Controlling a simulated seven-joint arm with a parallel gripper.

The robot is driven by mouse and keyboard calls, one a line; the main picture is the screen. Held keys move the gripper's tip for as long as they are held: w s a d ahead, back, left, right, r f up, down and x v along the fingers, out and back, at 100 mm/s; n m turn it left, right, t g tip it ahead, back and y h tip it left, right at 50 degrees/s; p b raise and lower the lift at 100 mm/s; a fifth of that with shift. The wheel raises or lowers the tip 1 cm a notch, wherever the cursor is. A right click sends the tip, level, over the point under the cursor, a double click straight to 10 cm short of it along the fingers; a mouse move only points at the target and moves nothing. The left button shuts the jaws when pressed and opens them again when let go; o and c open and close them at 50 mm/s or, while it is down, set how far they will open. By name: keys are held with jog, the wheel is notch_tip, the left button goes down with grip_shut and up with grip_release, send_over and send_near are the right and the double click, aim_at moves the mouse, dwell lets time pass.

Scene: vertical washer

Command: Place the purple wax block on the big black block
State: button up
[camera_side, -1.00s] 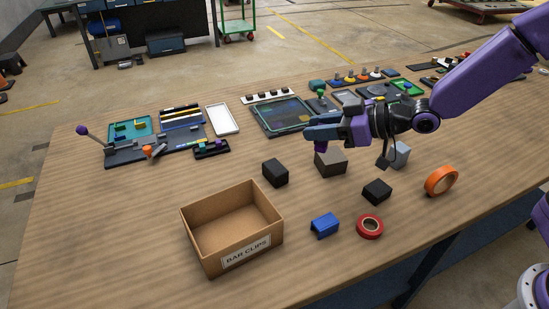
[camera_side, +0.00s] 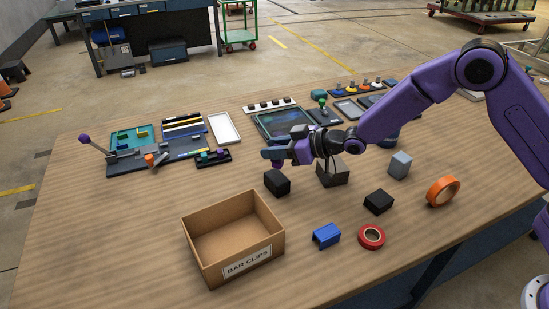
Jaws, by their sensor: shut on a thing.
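My gripper (camera_side: 274,156) is level, with its fingers pointing left above the table. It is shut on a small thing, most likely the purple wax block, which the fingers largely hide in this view. A black block (camera_side: 277,183) stands on the table just below the fingertips, with a visible gap between; its top looks bare. A second, lower black block (camera_side: 378,202) lies farther right. The first looks the taller of the two.
A dark grey-brown block (camera_side: 332,173) stands below my wrist and a light grey block (camera_side: 399,165) to the right. Trays (camera_side: 155,150) are behind.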

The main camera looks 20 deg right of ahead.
jog(key=shift+w+a+f, duration=0.1)
jog(key=shift+w+f, duration=0.05)
jog(key=shift+f, duration=1.6)
jog(key=shift+f, duration=0.1)
jog(key=o, duration=1)
jog(key=shift+d+r, duration=0.2)
jog(key=v, duration=1.1)
jog(key=shift+s+d+r, duration=0.15)
jog(key=shift+s, duration=0.2)
